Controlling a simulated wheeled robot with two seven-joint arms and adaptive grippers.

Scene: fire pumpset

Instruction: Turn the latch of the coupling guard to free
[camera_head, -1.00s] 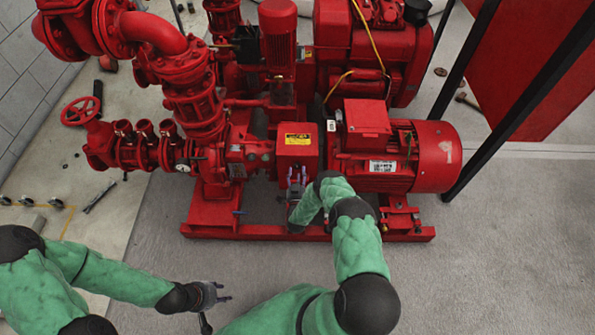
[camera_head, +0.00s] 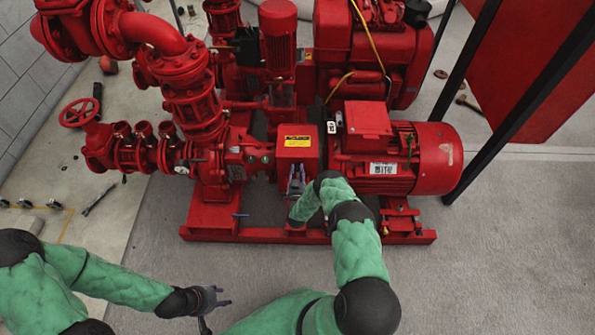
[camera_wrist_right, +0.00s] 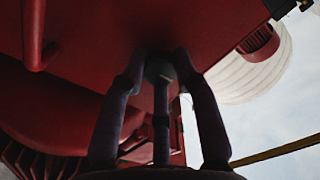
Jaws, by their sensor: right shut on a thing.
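The coupling guard (camera_head: 298,143) is a red box with a yellow label, between the pump and the red motor. My right gripper (camera_head: 296,172) is at the guard's front face, below the label. In the right wrist view, the fingers of my right gripper (camera_wrist_right: 160,72) are closed in on a small dark round latch (camera_wrist_right: 159,71) on the red surface. The latch is hidden by the hand in the head view. My left gripper (camera_head: 228,296) is open and empty above the floor.
The red base frame (camera_head: 260,234) runs along the front of the pumpset. A handwheel valve (camera_head: 80,112) is at the left. Black posts and a red panel (camera_head: 535,75) stand at the right. The floor in front is clear.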

